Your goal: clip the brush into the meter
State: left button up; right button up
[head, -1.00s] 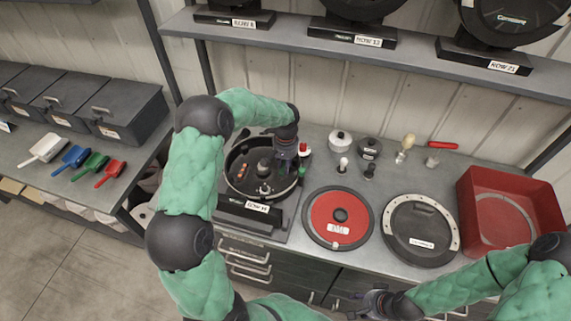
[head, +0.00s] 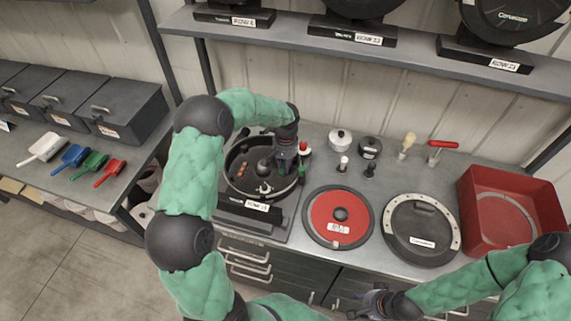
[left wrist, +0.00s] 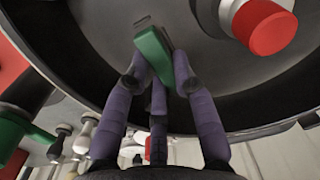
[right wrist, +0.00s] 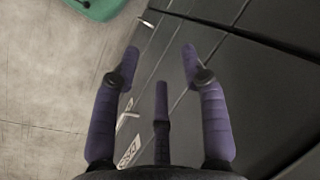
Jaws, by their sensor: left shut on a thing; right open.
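The meter (head: 232,186) is an open round black housing on a dark stand at the left of the bench. My left gripper (head: 284,166) reaches down at the right part of its bowl. In the left wrist view, the left gripper (left wrist: 156,72) is shut on a small green piece (left wrist: 152,50), which looks like the brush, against the dark bowl. Whether the piece touches its seat cannot be told. My right gripper (head: 368,302) is open and empty low in front of the drawers; its spread fingers (right wrist: 160,55) show in the right wrist view.
A red disc (head: 325,208), a black lid with a pale rim (head: 408,212) and a red bin (head: 500,190) stand right of the meter. Small knobs and tools, including a red-handled one (head: 443,144), stand behind. A shelf (head: 330,45) overhangs the back.

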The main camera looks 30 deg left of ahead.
pick_arm(q)
jog(key=o, duration=1)
jog(key=shift+c, duration=0.3)
jog(key=shift+r, duration=0.1)
jog(key=shift+r+p, duration=0.3)
jog(key=shift+r, duration=0.1)
notch_tip(320, 180, up, 9)
jog(key=p, duration=0.5)
jog(key=shift+f, duration=0.2)
dwell(0.4)
